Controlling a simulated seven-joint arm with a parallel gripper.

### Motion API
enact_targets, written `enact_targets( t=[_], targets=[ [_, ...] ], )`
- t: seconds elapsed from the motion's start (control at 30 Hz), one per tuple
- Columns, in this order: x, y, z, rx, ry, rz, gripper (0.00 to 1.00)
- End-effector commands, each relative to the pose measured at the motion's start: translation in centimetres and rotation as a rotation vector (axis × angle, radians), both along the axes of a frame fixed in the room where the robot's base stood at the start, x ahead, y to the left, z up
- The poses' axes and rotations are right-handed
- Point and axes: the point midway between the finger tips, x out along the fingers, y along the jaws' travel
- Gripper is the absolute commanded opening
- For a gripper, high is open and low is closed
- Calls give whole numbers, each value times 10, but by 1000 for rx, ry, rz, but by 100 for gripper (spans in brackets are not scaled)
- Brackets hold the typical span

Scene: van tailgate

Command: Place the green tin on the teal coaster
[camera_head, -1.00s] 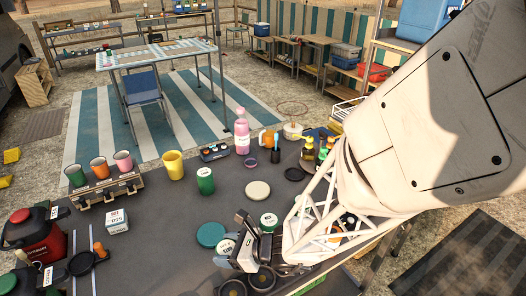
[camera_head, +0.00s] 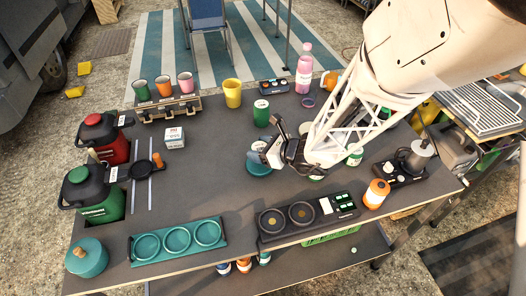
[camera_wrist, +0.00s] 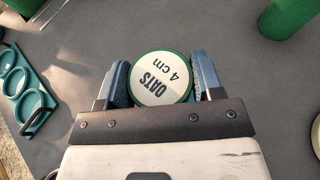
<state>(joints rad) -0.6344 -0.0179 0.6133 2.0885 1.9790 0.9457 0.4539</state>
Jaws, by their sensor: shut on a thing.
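My gripper (camera_wrist: 164,80) is shut on the green tin (camera_wrist: 162,78), a short round tin with a green rim and a pale top lettered "OATS 4 cm". It is upright between the two fingers in the wrist view. In the head view my gripper (camera_head: 275,147) is over the middle of the table, and the tin is mostly hidden by the fingers.
A taller green container (camera_head: 261,113) stands behind the coaster, and a yellow cup (camera_head: 232,93) beyond it. A small white box (camera_head: 175,138) is to the left. A teal tray with three rings (camera_head: 178,241) and a black panel (camera_head: 308,217) line the front edge. Table left of the coaster is clear.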

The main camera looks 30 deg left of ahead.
Motion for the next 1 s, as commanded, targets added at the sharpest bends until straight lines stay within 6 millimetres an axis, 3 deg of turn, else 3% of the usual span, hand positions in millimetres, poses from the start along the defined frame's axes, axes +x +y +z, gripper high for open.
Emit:
enact_targets(
  t=[0.43,0.8,1.0],
  targets=[
    [2,2,-2,0,1,0,36],
    [2,2,-32,-1,1,0,36],
    [2,2,-35,0,1,-1,36]
  ],
)
